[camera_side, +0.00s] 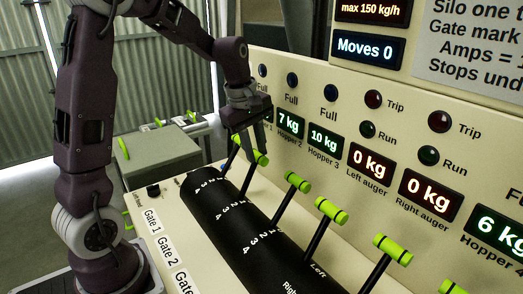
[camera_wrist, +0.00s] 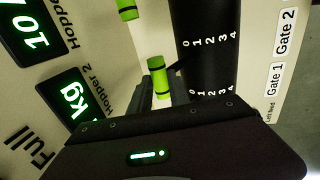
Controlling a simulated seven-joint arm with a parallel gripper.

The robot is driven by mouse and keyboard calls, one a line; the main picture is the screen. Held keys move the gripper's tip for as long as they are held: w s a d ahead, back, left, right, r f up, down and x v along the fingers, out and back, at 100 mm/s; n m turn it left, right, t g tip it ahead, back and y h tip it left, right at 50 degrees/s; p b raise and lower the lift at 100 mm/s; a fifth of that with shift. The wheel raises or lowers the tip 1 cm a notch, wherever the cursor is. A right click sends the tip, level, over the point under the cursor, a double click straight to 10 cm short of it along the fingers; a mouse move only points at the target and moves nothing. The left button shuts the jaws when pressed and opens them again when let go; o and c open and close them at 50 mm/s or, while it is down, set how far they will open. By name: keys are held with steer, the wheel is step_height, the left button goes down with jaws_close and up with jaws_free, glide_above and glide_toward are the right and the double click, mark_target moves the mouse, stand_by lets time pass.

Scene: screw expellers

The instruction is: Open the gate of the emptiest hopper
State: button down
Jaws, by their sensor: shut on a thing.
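My gripper (camera_side: 247,132) is at the far end of a row of gate levers with green handles. In the wrist view its fingers (camera_wrist: 166,90) are shut at a green handle (camera_wrist: 158,77), beside the Hopper 2 display (camera_wrist: 68,103). I cannot tell clearly whether it is the first or second lever. In the side view, displays read 7 kg for Hopper 2 (camera_side: 290,123), 10 kg for Hopper 3 (camera_side: 324,138) and 6 kg for Hopper 4 (camera_side: 499,226). Hopper 1's reading is hidden behind my gripper.
More green-handled levers (camera_side: 297,182) continue toward the camera along a black curved cover (camera_side: 262,240) marked with numbers. Both auger displays, left (camera_side: 370,164) and right (camera_side: 430,194), read 0 kg. The Moves display (camera_side: 367,51) reads 0. A grey box (camera_side: 157,160) stands behind.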

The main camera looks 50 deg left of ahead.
steer(key=s+f, duration=0.2)
steer(key=s, duration=1.7)
steer(key=shift+s+f, duration=0.3)
steer(key=shift+s, duration=0.1)
steer(key=c, duration=1.2)
jaws_free()
steer(key=shift+c, duration=0.2)
steer(key=v, duration=0.7)
